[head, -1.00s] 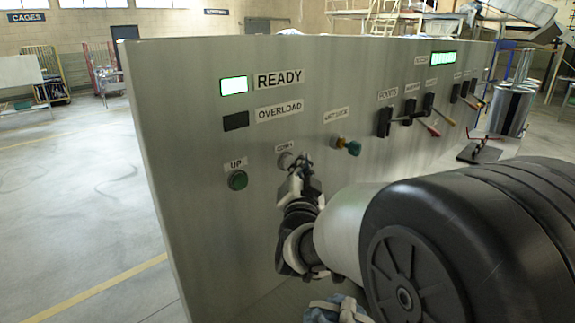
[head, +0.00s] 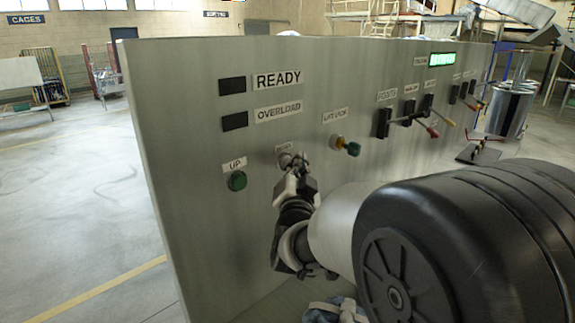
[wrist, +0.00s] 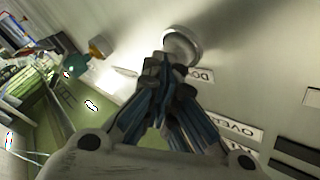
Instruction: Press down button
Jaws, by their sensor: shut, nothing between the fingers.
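The down button (head: 284,160) is a pale round knob on the grey control panel, below the OVERLOAD label. In the wrist view the button (wrist: 183,42) is a round metallic knob just beyond the fingertips, beside a label reading "DO". My gripper (head: 298,162) is shut and empty, its tips at the button. In the wrist view the closed fingertips (wrist: 165,68) overlap the button's lower edge; I cannot tell whether they press it in.
A green UP button (head: 237,181) is left of my gripper. A lift lock key switch (head: 345,145) is to the right, with several levers (head: 410,118) beyond. The READY lamp (head: 232,86) and the OVERLOAD lamp (head: 235,121) are dark. A display (head: 442,60) glows green.

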